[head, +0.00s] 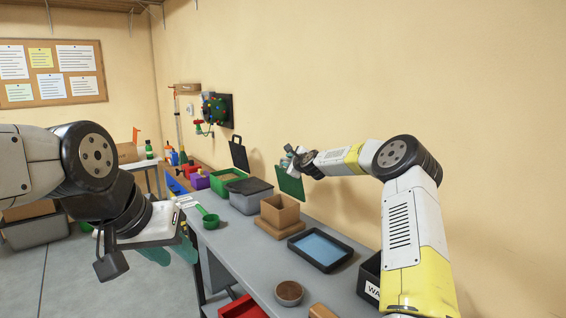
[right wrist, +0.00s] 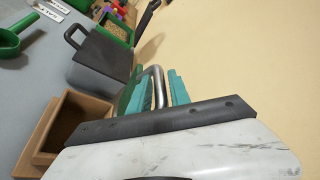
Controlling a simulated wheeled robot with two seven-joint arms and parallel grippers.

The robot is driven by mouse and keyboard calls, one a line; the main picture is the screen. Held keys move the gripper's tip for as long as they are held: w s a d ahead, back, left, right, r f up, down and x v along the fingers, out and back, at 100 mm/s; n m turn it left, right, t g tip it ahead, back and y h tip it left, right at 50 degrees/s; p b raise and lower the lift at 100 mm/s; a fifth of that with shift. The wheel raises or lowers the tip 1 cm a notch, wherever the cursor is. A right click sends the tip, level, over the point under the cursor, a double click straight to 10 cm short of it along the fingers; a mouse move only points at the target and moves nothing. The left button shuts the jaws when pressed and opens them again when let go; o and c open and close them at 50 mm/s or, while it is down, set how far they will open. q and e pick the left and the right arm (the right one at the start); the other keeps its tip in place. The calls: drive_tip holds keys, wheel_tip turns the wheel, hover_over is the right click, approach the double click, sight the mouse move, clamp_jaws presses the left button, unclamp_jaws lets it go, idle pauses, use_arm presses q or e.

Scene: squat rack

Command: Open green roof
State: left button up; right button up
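The green roof (head: 290,184) is a flat panel standing steeply raised at the wall side of an open-topped wooden box (head: 280,210) on the bench. In the right wrist view, part of the green roof (right wrist: 126,95) shows behind my fingers, with a bent grey metal handle (right wrist: 159,85). The box (right wrist: 75,120) is left of the gripper there. My right gripper (right wrist: 162,90) has its teal fingers on either side of the handle bar, with a gap visible at one side. My left gripper (head: 172,252) is open and empty, in front of the bench.
A red container (head: 243,307) is below the front edge. The wall is close behind the roof.

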drive_tip(key=shift+s, duration=0.15)
drive_tip(key=v, duration=0.7)
drive_tip(key=shift+s, duration=0.25)
drive_tip(key=shift+d, duration=0.1)
drive_tip(key=s+a+r+n+g, duration=0.2)
drive_tip(key=s+a+n, duration=0.2)
drive_tip(key=s+n, duration=0.3)
drive_tip(key=s+a+r+n+g, duration=0.15)
drive_tip(key=s+a+n, duration=0.25)
drive_tip(key=s, duration=0.5)
drive_tip(key=s+d+n+g, duration=0.1)
drive_tip(key=s+d+n, duration=0.1)
drive_tip(key=s, duration=1)
drive_tip(key=s+d+f+n+g+h, duration=0.1)
drive_tip(key=s+n, duration=0.4)
drive_tip(key=s, duration=0.8)
drive_tip(key=s+d+f+n+g, duration=0.1)
drive_tip(key=s+d+n+g, duration=0.2)
drive_tip(key=s, duration=1)
drive_tip(key=shift+d+n+h, duration=0.4)
drive_tip(key=shift+d+n, duration=0.2)
drive_tip(key=shift+d, duration=0.5)
